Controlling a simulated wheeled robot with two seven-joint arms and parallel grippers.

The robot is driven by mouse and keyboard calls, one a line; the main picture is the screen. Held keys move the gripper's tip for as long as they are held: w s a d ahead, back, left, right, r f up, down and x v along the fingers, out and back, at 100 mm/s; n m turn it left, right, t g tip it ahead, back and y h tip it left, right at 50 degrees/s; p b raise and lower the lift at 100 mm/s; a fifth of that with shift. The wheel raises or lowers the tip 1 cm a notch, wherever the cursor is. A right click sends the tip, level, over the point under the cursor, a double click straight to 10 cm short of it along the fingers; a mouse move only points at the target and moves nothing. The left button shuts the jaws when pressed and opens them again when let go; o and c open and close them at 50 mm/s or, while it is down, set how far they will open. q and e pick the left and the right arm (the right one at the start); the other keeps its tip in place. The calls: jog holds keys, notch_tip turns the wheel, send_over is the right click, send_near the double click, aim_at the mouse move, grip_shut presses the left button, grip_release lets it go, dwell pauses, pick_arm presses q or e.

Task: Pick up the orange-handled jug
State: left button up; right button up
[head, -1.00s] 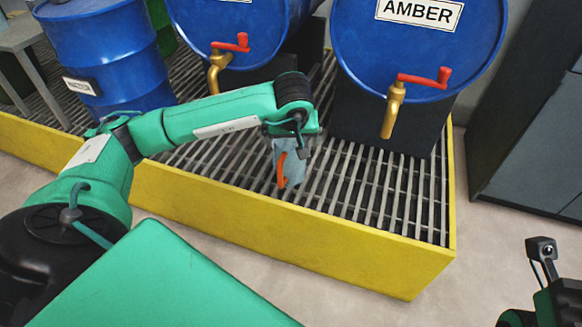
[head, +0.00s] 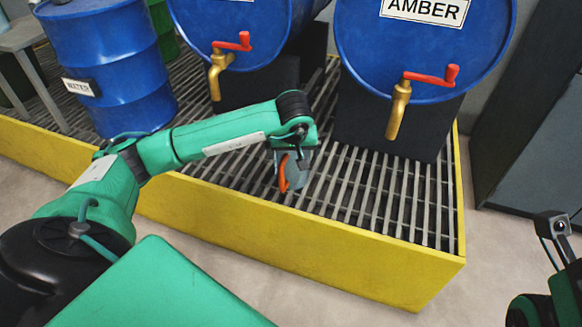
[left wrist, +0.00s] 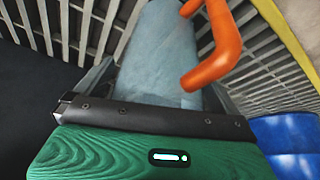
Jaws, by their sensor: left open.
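The jug (head: 299,177) is grey-blue with an orange handle (head: 284,173). It stands on the metal grating near the tray's front side, partly hidden by my left gripper (head: 291,152) just above it. In the left wrist view the jug's body (left wrist: 165,60) lies between the two spread fingers (left wrist: 155,92), with the orange handle (left wrist: 220,50) to the right. My left gripper is open, and I cannot tell whether either finger touches the jug. Part of my right arm shows at the lower right of the head view, but its fingers do not show.
The jug's grating lies in a yellow-walled tray (head: 300,232). Behind it, a blue AMBER drum (head: 425,60) on a black stand has a brass tap (head: 398,110) with a red lever. Another tapped drum (head: 245,75) and an upright blue drum (head: 105,65) stand left. Bare grating lies right of the jug.

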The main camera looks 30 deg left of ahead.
pick_arm(q)
jog(key=c, duration=0.9)
jog(key=shift+c, duration=0.2)
jog(key=shift+r, duration=0.15)
